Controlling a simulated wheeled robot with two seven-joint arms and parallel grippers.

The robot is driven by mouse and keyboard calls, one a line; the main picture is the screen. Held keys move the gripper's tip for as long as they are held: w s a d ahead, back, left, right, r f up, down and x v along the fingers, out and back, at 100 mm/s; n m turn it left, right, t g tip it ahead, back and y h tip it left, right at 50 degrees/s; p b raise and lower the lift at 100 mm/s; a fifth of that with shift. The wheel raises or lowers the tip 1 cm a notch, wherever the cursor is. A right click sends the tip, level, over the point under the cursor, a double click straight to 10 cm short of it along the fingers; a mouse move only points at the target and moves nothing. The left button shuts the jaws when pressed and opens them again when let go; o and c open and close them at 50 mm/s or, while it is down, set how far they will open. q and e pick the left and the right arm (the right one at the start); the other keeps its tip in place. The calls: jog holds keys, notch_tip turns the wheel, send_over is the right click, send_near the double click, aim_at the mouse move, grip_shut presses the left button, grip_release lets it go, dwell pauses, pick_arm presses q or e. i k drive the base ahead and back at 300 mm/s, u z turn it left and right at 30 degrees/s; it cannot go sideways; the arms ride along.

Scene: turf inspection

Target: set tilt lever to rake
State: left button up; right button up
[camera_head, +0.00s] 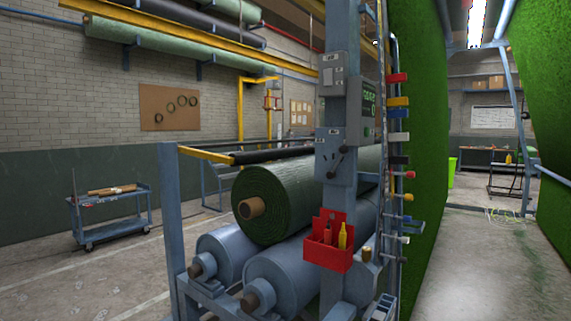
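A blue-grey column (345,225) stands at the middle of the view. A grey control box (337,156) on it carries a short dark lever with a black knob (343,149). Its label is too small to read, so I cannot tell whether this is the tilt lever or which setting it is at. Several coloured tabs stick out along the column's right side, among them a red one (397,78) and a yellow one (397,101). Neither of my grippers is in view.
A green turf roll (290,200) rests on blue-grey rollers (283,278) left of the column. A red holder (328,240) with bottles hangs on the column. A blue cart (112,217) stands at left. Tall turf (425,170) rises at right; floor (490,275) there is open.

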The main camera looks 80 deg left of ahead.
aim_at(343, 149)
jog(key=u, duration=2.35)
jog(key=k, duration=1.35)
jog(key=u, duration=0.45)
jog(key=i, duration=0.55)
jog(key=u, duration=1.05)
jog(key=i, duration=1.8)
jog(key=z, duration=0.9)
jog(key=i, duration=0.7)
jog(key=z, duration=0.75)
